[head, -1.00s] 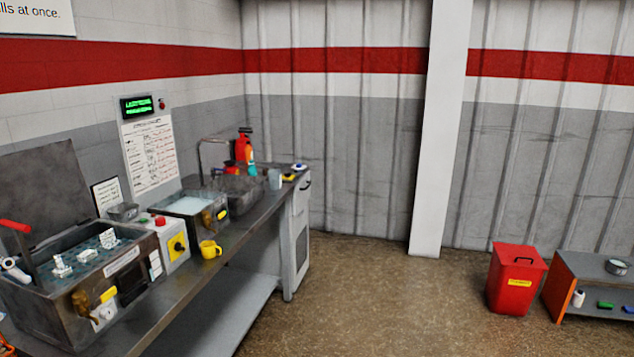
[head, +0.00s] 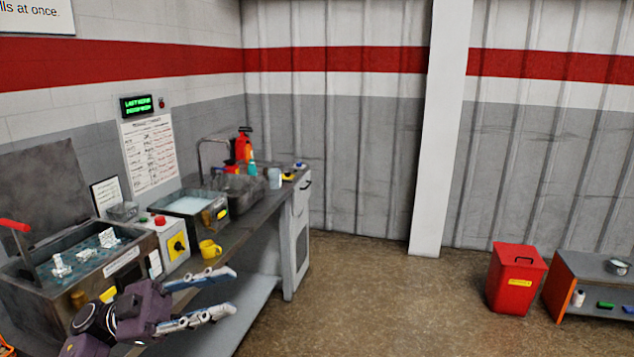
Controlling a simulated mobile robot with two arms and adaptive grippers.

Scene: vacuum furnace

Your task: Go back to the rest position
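My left gripper (head: 212,297) comes in at the lower left in the head view, in front of the workbench. Its two fingers are spread apart, pointing right, with nothing between them. It shows in front of the bench edge and the lower shelf, and its arm hides part of the metal tank's front. My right gripper is not in the head view.
The workbench (head: 241,232) along the left wall bears an open metal tank (head: 50,291), a yellow mug (head: 210,249), a basin (head: 185,202) and bottles. A red bin (head: 516,279) and a low shelf unit (head: 590,268) stand at right. The floor between is clear.

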